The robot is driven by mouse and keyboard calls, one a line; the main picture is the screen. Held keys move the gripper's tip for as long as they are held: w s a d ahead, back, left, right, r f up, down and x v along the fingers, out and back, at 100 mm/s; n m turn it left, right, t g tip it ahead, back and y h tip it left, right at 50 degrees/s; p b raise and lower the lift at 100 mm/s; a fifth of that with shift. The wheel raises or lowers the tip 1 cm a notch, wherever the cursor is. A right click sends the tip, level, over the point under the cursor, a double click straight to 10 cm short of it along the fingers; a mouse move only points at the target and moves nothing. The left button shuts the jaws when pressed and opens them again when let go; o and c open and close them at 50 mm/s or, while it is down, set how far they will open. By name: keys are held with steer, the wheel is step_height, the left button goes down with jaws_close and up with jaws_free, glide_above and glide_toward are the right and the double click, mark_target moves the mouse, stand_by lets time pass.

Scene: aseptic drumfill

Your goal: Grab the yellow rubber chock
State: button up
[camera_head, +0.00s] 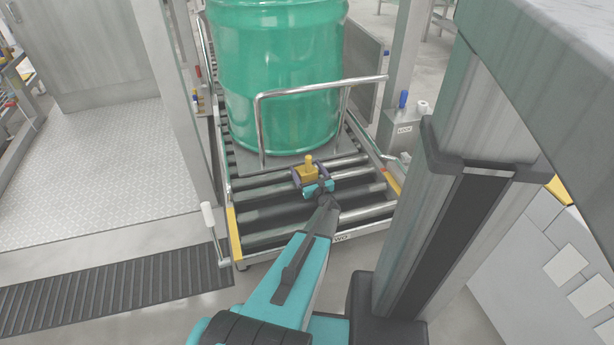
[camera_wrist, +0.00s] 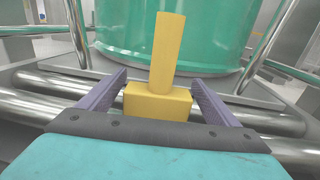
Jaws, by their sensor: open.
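The yellow rubber chock (camera_head: 309,171) is a block with an upright post on top. It is at the near side of the green drum, over the rollers. In the wrist view the chock (camera_wrist: 158,102) stands upright between the two purple fingers of my gripper (camera_wrist: 159,96). The fingers are open, one on each side of the block, with a small gap seen at the right. In the head view my gripper (camera_head: 311,177) reaches in from the front with its fingers either side of the chock. The chock's underside is hidden by my gripper in the wrist view.
The green drum (camera_head: 278,75) stands on a plate on the roller conveyor (camera_head: 265,213), just behind the chock. A bent metal rail (camera_head: 300,92) rises in front of the drum. A grey post stands at left, and a small box with a blue handle (camera_head: 403,99) at right.

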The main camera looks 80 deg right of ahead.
mark_target(304, 166)
steer(key=shift+b+x, duration=0.35)
steer(key=shift+x, duration=1.35)
steer(key=c, duration=1.5)
steer(key=shift+r, duration=0.2)
